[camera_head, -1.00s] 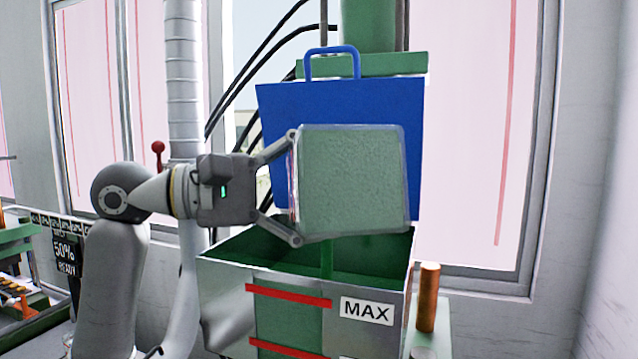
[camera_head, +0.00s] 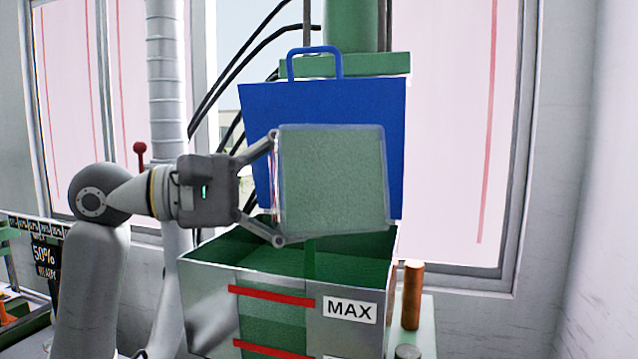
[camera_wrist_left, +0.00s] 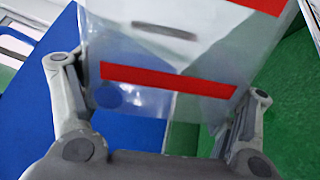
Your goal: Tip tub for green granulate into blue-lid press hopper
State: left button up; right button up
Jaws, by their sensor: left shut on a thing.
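My left gripper (camera_head: 262,190) comes in from the left and is shut on the tub for green granulate (camera_head: 333,180). The tub is clear-walled, with a speckled green face towards the head camera. It is held above the press hopper (camera_head: 352,285), in front of the raised blue lid (camera_head: 335,100). In the left wrist view the clear tub wall with red bands (camera_wrist_left: 168,80) lies between my left gripper's fingers (camera_wrist_left: 160,110). The hopper is open on top, green inside, with red stripes and a MAX label. No granulate is seen falling. My right gripper is out of view.
An orange-brown post (camera_head: 412,295) stands right of the hopper. Black cables and a grey ribbed duct (camera_head: 166,80) run behind my left arm. A 50% sign (camera_head: 45,262) stands at the left. A window and wall close the back.

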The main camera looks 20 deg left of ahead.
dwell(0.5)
pick_arm(q)
jog(key=m, duration=0.1)
jog(key=s+m, duration=0.1)
jog(key=m, duration=0.1)
jog(key=shift+s+d+b, duration=0.1)
jog(key=shift+d+b, duration=0.1)
jog(key=shift+b, duration=0.1)
jog(key=shift+s+d+f+m, duration=0.1)
jog(key=shift+s+d+m, duration=0.1)
jog(key=shift+s+m, duration=0.25)
jog(key=shift+s+d+m+b, duration=0.4)
jog(key=shift+s+m, duration=0.25)
jog(key=shift+m, duration=0.3)
jog(key=shift+s+d+m, duration=0.2)
jog(key=shift+s+m, duration=0.1)
jog(key=shift+s, duration=0.1)
